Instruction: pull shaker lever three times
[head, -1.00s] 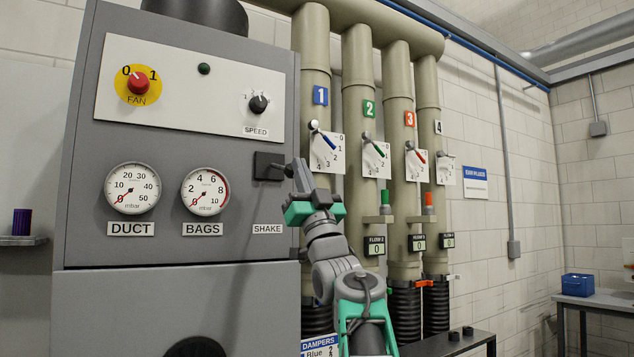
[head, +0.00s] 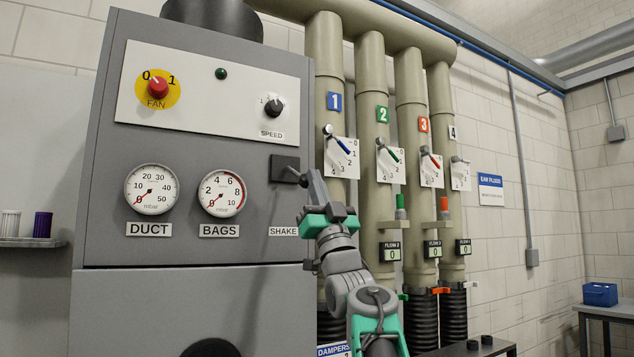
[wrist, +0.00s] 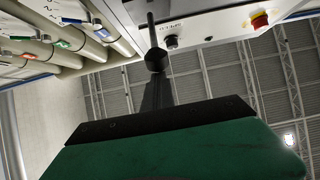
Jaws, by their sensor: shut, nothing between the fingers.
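The shaker lever (head: 294,173) sticks out of a dark square plate (head: 285,163) above the SHAKE label on the grey cabinet. My gripper (head: 309,178) is shut and empty, with its dark fingertips right at the lever's outer end. In the wrist view the lever's dark rod (wrist: 151,32) ends in a round black knob (wrist: 156,60) just beyond the fingers (wrist: 157,90). The knob overlaps the fingertips there, so I cannot tell whether they touch. In the head view my fingers partly hide the lever's end.
The cabinet front holds the red fan knob (head: 157,88), the speed knob (head: 274,107), the DUCT gauge (head: 151,189) and the BAGS gauge (head: 222,193). Pipes with numbered damper levers (head: 388,152) stand close on the right. A blue bin (head: 600,294) sits on a far bench.

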